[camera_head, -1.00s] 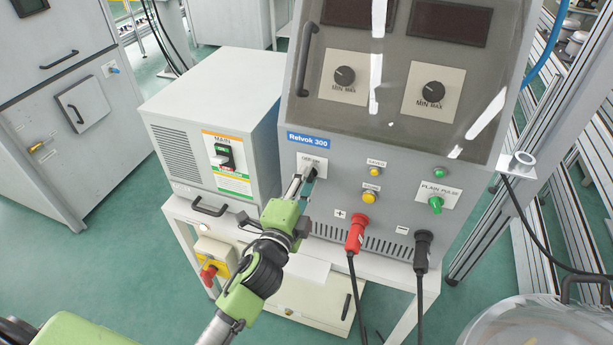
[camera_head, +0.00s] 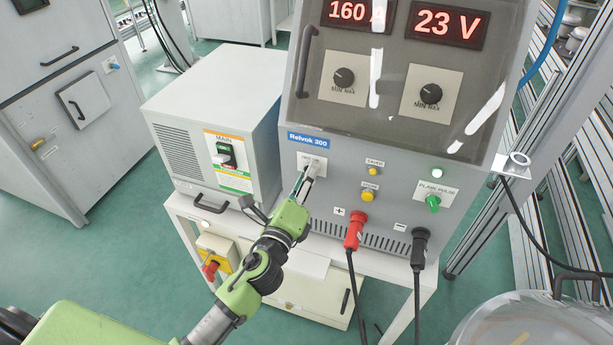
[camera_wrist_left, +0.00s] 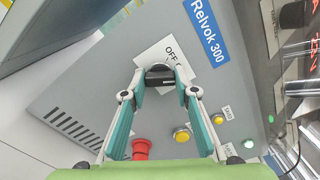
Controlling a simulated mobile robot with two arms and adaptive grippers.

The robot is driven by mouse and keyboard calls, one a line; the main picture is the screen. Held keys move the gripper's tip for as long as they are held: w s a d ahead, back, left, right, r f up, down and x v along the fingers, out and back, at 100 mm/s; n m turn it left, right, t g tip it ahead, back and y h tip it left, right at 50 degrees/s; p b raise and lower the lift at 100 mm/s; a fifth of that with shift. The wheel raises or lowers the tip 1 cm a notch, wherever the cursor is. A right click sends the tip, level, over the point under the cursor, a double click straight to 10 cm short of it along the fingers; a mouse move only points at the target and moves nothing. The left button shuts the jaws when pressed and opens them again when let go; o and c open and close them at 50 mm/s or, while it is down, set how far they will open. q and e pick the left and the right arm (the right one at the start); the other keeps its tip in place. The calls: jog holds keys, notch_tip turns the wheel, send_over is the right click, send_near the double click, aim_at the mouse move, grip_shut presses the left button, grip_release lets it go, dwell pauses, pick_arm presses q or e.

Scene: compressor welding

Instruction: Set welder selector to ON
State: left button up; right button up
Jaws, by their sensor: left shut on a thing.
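The welder (camera_head: 335,190), labelled Relvok 300, stands on a white cart, its two displays (camera_head: 399,17) lit red with 160 A and 23 V. Its black selector knob (camera_wrist_left: 160,78) sits on a white plate (camera_head: 311,161) marked OFF in the left wrist view; the ON mark cannot be read. My left gripper (camera_wrist_left: 160,90) is shut on the selector, one finger on each side. In the head view the left gripper (camera_head: 306,181) reaches the plate and hides most of the knob. My right gripper is not in view.
The MAIN switch box (camera_head: 224,157) stands left of the welder. A red plug (camera_head: 356,231) and a black plug (camera_head: 420,246) with hanging cables are below the panel. A clear round container stands at lower right.

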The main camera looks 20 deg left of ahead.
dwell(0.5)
pick_arm(q)
jog(key=o, duration=1.1)
jog(key=s, duration=1.2)
jog(key=shift+a, duration=0.2)
jog(key=s+f+n+g+b, duration=0.1)
jog(key=s+f+n+g, duration=0.2)
jog(key=f, duration=1)
jog(key=s+a+f+n+g+b, duration=0.1)
jog(key=s+f+n+g, duration=0.15)
jog(key=f, duration=1.05)
jog(key=s+f+n+g+b, duration=0.1)
jog(key=s+f+n+g, duration=0.25)
jog(key=f, duration=0.85)
jog(key=s+a+f+n+g, duration=0.1)
jog(key=s+f+n, duration=0.3)
jog(key=s+f, duration=0.4)
jog(key=s+a+f+n+g+b, duration=0.1)
jog(key=s+a+f+n+g, duration=0.1)
jog(key=s+f+n+g, duration=0.2)
jog(key=s+a+f+n+g, duration=0.2)
jog(key=s+f, duration=0.9)
jog(key=s, duration=0.6)
jog(key=shift+s+a+f+n+g+y+b, duration=0.15)
jog(key=shift+f+n+g+b, duration=0.1)
jog(key=shift+n, duration=0.45)
jog(key=shift+s+d+f+n+g+y+b, duration=0.15)
jog(key=shift+n+g, duration=0.1)
jog(key=shift+n, duration=0.45)
